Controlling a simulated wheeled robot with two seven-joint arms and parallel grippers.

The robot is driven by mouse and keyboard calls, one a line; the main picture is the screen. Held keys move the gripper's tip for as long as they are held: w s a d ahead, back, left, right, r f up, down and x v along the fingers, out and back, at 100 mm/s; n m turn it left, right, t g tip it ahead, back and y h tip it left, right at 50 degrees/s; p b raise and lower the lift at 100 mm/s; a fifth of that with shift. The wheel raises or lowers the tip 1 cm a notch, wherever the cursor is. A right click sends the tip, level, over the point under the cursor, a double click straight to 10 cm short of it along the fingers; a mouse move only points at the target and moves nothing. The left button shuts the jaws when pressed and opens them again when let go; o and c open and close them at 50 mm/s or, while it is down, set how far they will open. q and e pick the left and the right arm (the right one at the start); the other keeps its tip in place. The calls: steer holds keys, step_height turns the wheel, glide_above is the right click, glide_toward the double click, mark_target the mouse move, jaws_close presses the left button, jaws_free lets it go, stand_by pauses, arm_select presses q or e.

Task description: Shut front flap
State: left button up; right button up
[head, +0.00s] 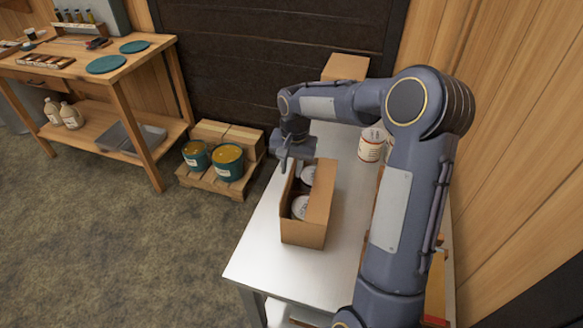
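An open cardboard box (303,236) stands on a metal-topped table (258,250). White-lidded cans (300,207) stand inside it. A long flap (319,205) stands up along the box's right side, and a narrower upright panel or flap (287,192) shows along its left side. I cannot tell which one is the front flap. My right gripper (285,163) points down at the far left corner of the box, close to the left panel. Contact and finger opening are too small to tell. My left gripper is not in view.
Labelled cans (371,145) stand on the table right of the box, close to my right arm. Another cardboard box (346,67) is at the table's far end. A pallet with buckets (228,162) is on the floor to the left, near a wooden workbench (150,45).

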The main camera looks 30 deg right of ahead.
steer(key=shift+f, duration=0.45)
jaws_close()
